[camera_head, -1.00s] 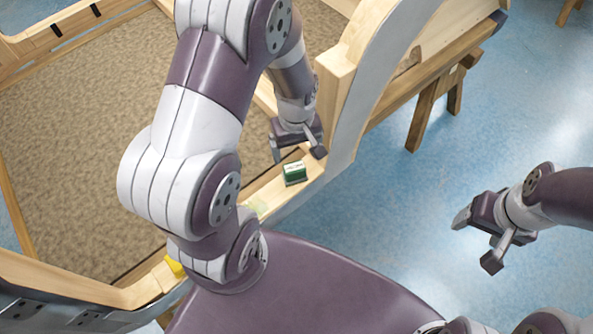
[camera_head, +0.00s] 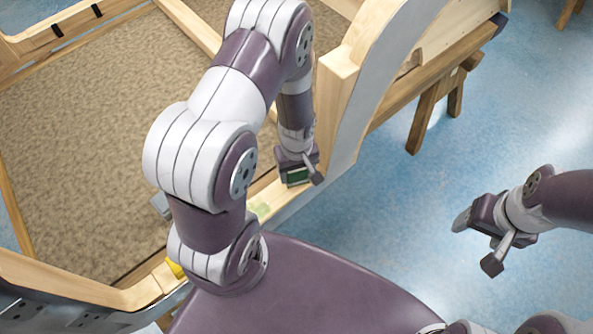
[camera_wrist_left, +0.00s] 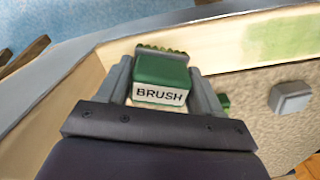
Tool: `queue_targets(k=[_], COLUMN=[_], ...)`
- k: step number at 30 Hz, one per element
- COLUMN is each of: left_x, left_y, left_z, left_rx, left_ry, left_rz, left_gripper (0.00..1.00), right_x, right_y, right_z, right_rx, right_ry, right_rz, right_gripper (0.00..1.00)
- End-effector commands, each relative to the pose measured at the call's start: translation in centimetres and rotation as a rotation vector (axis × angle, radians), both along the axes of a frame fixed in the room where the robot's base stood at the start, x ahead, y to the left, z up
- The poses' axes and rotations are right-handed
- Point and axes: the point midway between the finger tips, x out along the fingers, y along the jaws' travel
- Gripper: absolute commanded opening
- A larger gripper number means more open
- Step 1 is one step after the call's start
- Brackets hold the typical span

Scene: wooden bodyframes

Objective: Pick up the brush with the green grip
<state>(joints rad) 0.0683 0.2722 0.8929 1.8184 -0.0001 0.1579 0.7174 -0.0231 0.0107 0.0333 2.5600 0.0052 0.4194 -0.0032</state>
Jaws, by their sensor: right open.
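The brush with the green grip (camera_head: 297,175) rests on the wooden beam of the frame, mostly covered by my left gripper in the head view. In the left wrist view the brush (camera_wrist_left: 162,80) shows a green block with a white label reading BRUSH. My left gripper (camera_head: 301,181) is down over it, with one finger on each side, as the left wrist view (camera_wrist_left: 161,78) shows. Narrow gaps seem to lie between the fingers and the brush. My right gripper (camera_head: 474,242) is open and empty over the blue floor, well to the right.
The curved wooden frame piece (camera_head: 350,100) rises close beside the left gripper. A pale green patch (camera_head: 261,209) marks the beam. A small grey block (camera_wrist_left: 291,97) and a partly hidden green thing (camera_wrist_left: 223,101) lie nearby. A yellow thing (camera_head: 175,268) is at the lower left.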

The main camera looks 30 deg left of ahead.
Motion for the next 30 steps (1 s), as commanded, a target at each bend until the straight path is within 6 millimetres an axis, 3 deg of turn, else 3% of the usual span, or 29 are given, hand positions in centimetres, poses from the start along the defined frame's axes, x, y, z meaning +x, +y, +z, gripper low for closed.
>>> queue_targets(k=[2, 8, 18, 21, 30], left_x=[0.0, 0.1, 0.1, 0.1, 0.0], left_y=[0.0, 0.0, 0.0, 0.0, 0.0], left_z=[0.0, 0.5, 8.3, 9.6, 10.0], left_rx=[0.000, 0.000, 0.001, 0.000, -0.001], left_ry=[0.000, -0.001, -0.005, -0.003, 0.001], left_rz=[0.000, 0.000, 0.000, 0.000, 0.000], left_gripper=[0.29, 0.29, 0.29, 0.29, 0.29], right_x=[0.0, 0.0, 0.0, 0.0, 0.0], right_y=[0.0, 0.0, 0.0, 0.0, 0.0], right_z=[0.0, 0.1, 0.7, 0.7, 0.7], right_rx=[0.000, 0.000, 0.000, 0.000, 0.000], right_ry=[0.000, 0.000, 0.000, 0.000, 0.000], right_rz=[0.000, 0.000, 0.000, 0.000, 0.000], right_gripper=[0.69, 0.69, 0.69, 0.69, 0.69])
